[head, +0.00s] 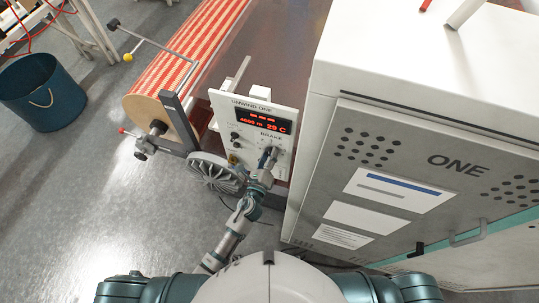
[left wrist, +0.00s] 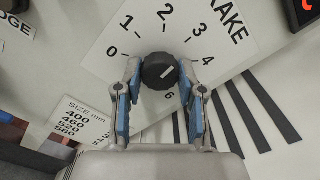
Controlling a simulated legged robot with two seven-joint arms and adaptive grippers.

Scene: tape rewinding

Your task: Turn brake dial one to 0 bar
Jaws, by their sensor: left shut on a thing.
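The brake dial (left wrist: 158,72) is a round black knob with a white mark. The mark points to the upper right, toward the 3 and 4 side of the printed scale; the exact value is hard to tell. The 0 (left wrist: 112,51) is printed to the left of the knob. My left gripper (left wrist: 158,88) has its blue-grey fingers on both sides of the knob, shut on it. In the head view my left gripper (head: 266,160) is at the BRAKE part of the UNWIND ONE panel (head: 230,112) and largely hides the dial. My right gripper is out of view.
The red display (head: 265,122) reads 29 C. A spoked wheel (head: 213,172) and a striped roll (head: 180,65) are left of the panel. A large white cabinet (head: 420,120) marked ONE stands close on the right. A blue bin (head: 42,92) is far left on open floor.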

